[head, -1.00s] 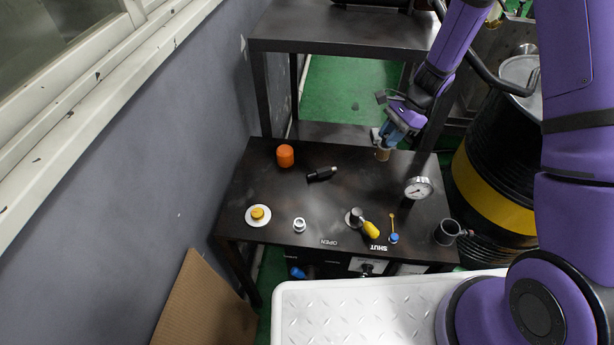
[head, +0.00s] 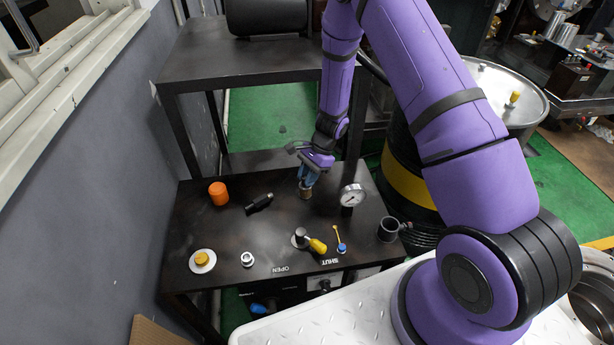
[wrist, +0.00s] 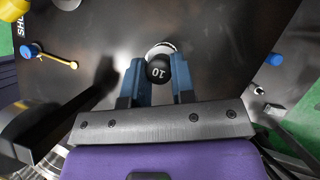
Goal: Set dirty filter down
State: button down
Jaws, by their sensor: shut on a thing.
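My gripper (head: 308,182) is shut on a small brownish cylinder, the dirty filter (head: 306,193), over the back right part of the black table (head: 235,235). The filter hangs roughly upright below the fingers; I cannot tell whether its bottom touches the tabletop. In the wrist view, a black round end marked "10" (wrist: 158,71) sits between the two blue fingers of my gripper (wrist: 160,75), with a pale ring just beyond it.
A pressure gauge (head: 352,195) stands close to the right of the filter. An orange cylinder (head: 218,193) and a black tool (head: 259,203) lie to the left. Yellow-handled valve (head: 316,245), white ring (head: 247,259) and yellow-topped disc (head: 202,260) line the front. Table between is bare.

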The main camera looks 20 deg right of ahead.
jog(key=c, duration=0.9)
grip_release()
jog(key=shift+f, duration=0.1)
jog(key=shift+c, duration=0.2)
jog(key=v, duration=1.3)
jog(key=s+a+r+n+t+h, duration=0.1)
jog(key=s+r+n, duration=0.35)
jog(key=r, duration=0.75)
jog(key=s+a+r+n+t+h, duration=0.1)
jog(key=s+r+n, duration=0.35)
jog(key=r, duration=0.85)
jog(key=s+r+n+t+h, duration=0.1)
jog(key=s+r, duration=0.2)
jog(key=s, duration=0.4)
jog(key=s+d+r+n+t+h, duration=0.1)
jog(key=s+r, duration=0.3)
jog(key=s, duration=0.4)
jog(key=s+d+r+n+t+h, duration=0.1)
jog(key=s+r+n+t, duration=0.2)
jog(key=s, duration=0.4)
jog(key=shift+s+r+h, duration=0.35)
jog(key=shift+r+h, duration=0.05)
jog(key=shift+r, duration=0.15)
